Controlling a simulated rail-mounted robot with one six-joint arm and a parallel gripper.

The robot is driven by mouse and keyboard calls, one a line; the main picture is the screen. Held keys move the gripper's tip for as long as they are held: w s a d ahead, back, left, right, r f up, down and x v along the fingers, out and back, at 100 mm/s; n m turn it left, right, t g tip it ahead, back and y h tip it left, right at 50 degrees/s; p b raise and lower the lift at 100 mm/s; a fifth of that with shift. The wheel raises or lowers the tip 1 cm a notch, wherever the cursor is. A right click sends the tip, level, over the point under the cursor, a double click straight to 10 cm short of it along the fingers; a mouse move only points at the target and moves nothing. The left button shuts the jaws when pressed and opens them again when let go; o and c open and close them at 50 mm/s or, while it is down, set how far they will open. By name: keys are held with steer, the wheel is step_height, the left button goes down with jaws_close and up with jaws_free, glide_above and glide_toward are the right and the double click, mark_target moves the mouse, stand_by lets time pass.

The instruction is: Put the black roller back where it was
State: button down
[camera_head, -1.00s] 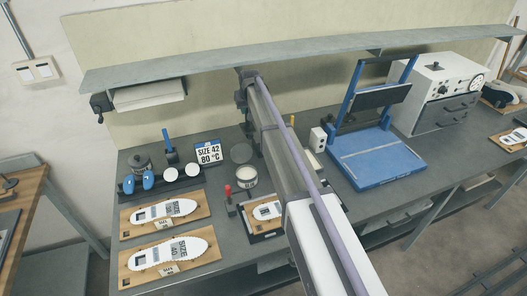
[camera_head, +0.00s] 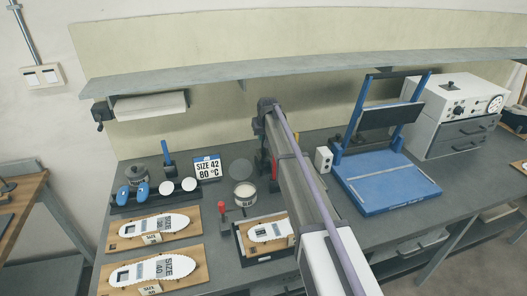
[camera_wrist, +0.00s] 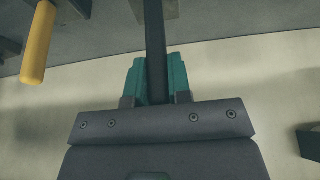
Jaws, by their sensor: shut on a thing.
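In the wrist view my gripper (camera_wrist: 156,72) has its two teal fingers shut on a straight black bar, which I take to be the handle of the black roller (camera_wrist: 154,28). The bar runs up the picture between the fingers, and a grey block shows beside its far end. Whether that block belongs to the roller I cannot tell. In the head view the end of my arm is over the back of the bench, below the shelf. My fingers and the roller are hidden there behind my arm.
A yellow handle (camera_wrist: 37,42) is left of the bar in the wrist view. On the bench (camera_head: 330,225) are a blue-handled tool (camera_head: 168,155), a round tin (camera_head: 244,193), insole boards (camera_head: 195,252) and a blue press (camera_head: 380,182). A shelf (camera_head: 215,82) overhangs the back.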

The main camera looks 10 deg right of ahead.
mark_target(263, 141)
step_height(263, 141, down, 4)
steer(key=b, duration=0.3)
steer(key=shift+b, duration=0.35)
steer(key=shift+r, duration=0.35)
steer(key=shift+f, duration=0.15)
steer(key=c, duration=1.5)
jaws_free()
steer(key=shift+f, duration=0.1)
steer(key=o, duration=0.4)
steer(key=shift+o, duration=0.2)
